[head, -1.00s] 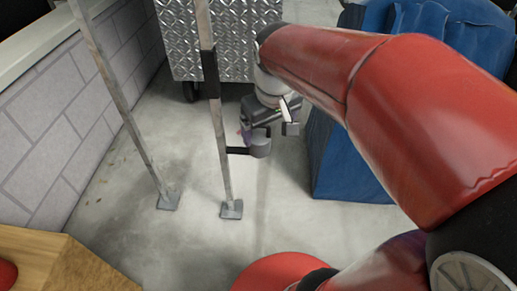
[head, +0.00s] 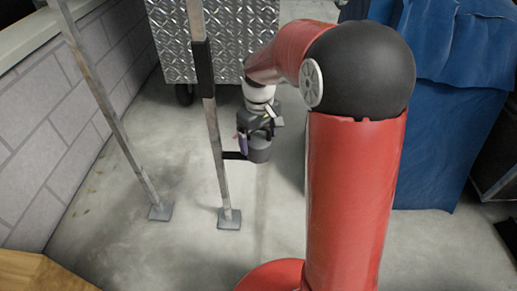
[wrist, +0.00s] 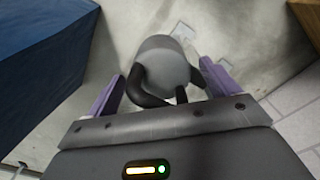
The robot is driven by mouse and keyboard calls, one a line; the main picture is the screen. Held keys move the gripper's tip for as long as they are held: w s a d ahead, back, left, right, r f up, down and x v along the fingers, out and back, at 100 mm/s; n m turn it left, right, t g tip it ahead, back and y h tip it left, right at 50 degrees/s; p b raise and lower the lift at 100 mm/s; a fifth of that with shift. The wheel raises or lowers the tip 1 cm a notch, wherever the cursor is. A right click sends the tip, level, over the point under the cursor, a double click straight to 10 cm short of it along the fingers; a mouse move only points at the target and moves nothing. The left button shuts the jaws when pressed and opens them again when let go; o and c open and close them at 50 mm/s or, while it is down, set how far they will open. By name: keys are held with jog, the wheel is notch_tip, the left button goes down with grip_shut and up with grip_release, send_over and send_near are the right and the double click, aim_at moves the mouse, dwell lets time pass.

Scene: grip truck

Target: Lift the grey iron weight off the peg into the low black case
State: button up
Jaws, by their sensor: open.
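The grey iron weight (head: 259,152) hangs low beside the upright post, at the end of a short black peg (head: 236,156). In the wrist view the weight (wrist: 163,58) shows its rounded grey body and black curved handle. My gripper (head: 256,137) is directly above it, pointing down. In the wrist view its purple-padded fingers (wrist: 165,90) stand open on both sides of the handle, with gaps showing. The peg's contact with the handle is hidden. A dark case-like thing (head: 492,165) is cut off at the right edge; I cannot tell if it is the low black case.
The peg's metal post (head: 213,125) and a second post (head: 115,122) stand left of my gripper. A blue covered stack (head: 440,130) is to the right. A diamond-plate cart (head: 170,40) stands behind. A block wall (head: 50,140) is at left. Bare floor lies below the weight.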

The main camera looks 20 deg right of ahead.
jog(key=shift+f, duration=0.65)
grip_shut()
jog(key=shift+r, duration=0.15)
